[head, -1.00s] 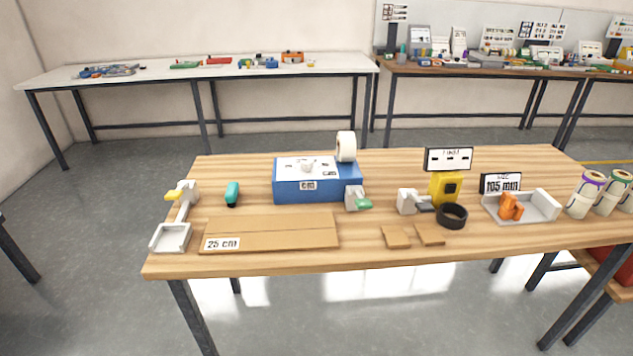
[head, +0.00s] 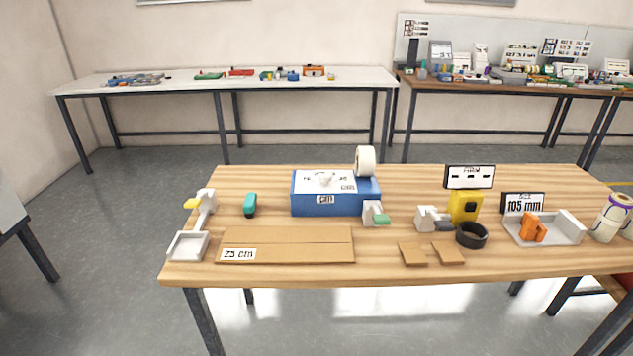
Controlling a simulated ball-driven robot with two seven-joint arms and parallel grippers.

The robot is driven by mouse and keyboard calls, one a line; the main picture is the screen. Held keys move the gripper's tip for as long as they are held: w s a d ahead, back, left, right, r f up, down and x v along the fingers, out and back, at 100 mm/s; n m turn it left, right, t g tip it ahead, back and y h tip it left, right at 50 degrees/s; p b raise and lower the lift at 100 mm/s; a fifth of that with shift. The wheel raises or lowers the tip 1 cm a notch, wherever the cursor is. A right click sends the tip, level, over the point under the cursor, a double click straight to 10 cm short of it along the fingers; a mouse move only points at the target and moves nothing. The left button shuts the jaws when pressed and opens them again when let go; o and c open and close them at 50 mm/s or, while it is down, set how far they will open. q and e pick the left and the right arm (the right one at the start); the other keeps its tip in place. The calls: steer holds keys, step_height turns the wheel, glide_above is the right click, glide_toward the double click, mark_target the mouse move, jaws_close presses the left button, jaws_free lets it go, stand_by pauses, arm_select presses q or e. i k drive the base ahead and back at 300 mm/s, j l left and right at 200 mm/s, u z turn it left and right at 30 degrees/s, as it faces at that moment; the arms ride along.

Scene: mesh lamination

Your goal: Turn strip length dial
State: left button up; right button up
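The blue box (head: 335,204) stands at the back middle of the wooden table, with a "cm" label on its front. Its white top plate carries printed marks and a small pale knob, the dial (head: 324,179). A white tape roll (head: 365,160) stands upright at its right rear. A grey part with a green tab (head: 376,214) sits at its right front corner. The dial's setting is too small to read. Neither of my grippers shows in the head view.
A teal object (head: 250,204) and a grey tray tool (head: 190,245) are to the left. A yellow device (head: 464,206), black ring (head: 471,235) and white tray (head: 570,229) with an orange part are to the right.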

mark_target(326, 177)
steer(key=l+z, duration=0.15)
steer(key=l, duration=0.35)
steer(key=i+l+z, duration=0.1)
steer(key=l, duration=0.4)
steer(key=i+l+z, duration=0.15)
steer(key=l, duration=0.4)
